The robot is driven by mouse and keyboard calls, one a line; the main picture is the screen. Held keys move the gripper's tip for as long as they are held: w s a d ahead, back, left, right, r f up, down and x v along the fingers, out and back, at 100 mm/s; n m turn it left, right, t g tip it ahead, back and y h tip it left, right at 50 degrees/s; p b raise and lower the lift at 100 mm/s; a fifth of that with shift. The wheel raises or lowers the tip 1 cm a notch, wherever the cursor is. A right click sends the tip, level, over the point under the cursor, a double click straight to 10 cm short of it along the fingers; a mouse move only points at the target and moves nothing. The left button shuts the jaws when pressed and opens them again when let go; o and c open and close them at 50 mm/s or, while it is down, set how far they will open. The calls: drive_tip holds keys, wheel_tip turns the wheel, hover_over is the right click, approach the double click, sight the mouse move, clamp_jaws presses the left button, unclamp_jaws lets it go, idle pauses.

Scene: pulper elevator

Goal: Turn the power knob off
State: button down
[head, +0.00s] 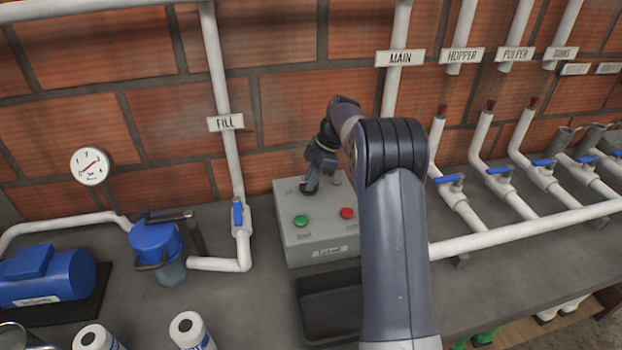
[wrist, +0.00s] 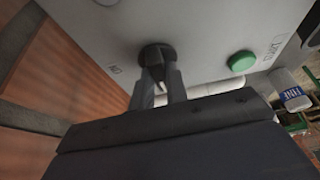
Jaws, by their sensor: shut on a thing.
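The grey control box (head: 318,248) stands on the counter by the brick wall. My gripper (head: 312,184) is over the upper left of the box's top panel. In the wrist view, a black knob (wrist: 157,56) sits on the panel, and my gripper (wrist: 160,85) is shut on it. A small label, perhaps "NO" or "ON" seen turned, is beside the knob. In the head view the gripper largely hides the knob. A green button (head: 301,221) and a red button (head: 347,213) are below it; the green button also shows in the wrist view (wrist: 242,62).
A dark tray (head: 330,335) lies in front of the box. A FILL pipe with a blue-handled valve (head: 238,215) and a blue pump (head: 48,275) are to the left. Pipes with several blue valves (head: 498,170) are to the right. White bottles (head: 190,333) stand at the front left.

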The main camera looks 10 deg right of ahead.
idle(0.3)
drive_tip(key=c, duration=1.4)
unclamp_jaws()
drive_tip(key=shift+r, duration=0.1)
drive_tip(key=v, duration=1)
drive_tip(key=shift+r, duration=0.3)
drive_tip(key=shift+d, duration=0.1)
drive_tip(key=x, duration=1)
drive_tip(key=shift+f, duration=0.45)
